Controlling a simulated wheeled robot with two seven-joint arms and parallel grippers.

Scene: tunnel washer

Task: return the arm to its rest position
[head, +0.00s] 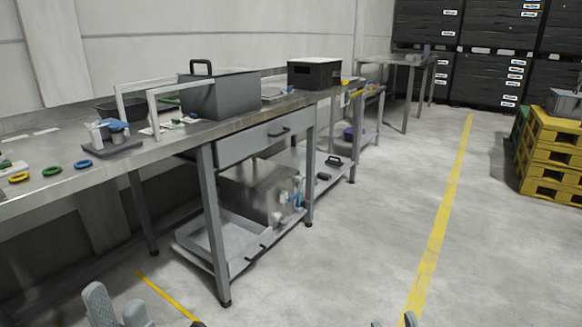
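My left gripper (115,298) shows at the bottom left edge of the head view, its two grey fingers pointing up and apart with nothing seen between them. It is in front of the steel workbench (165,150) and apart from it. Only the fingertips of my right gripper (394,321) show at the bottom edge, right of centre. They are apart, over the floor, with no object seen between them. Most of both arms is out of view.
The bench carries a grey box with a handle (222,95), a black crate (314,74) and coloured rings (52,171). A lower shelf holds a metal unit (258,190). Yellow pallets (550,150) stand at right. The floor (370,210) between is clear.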

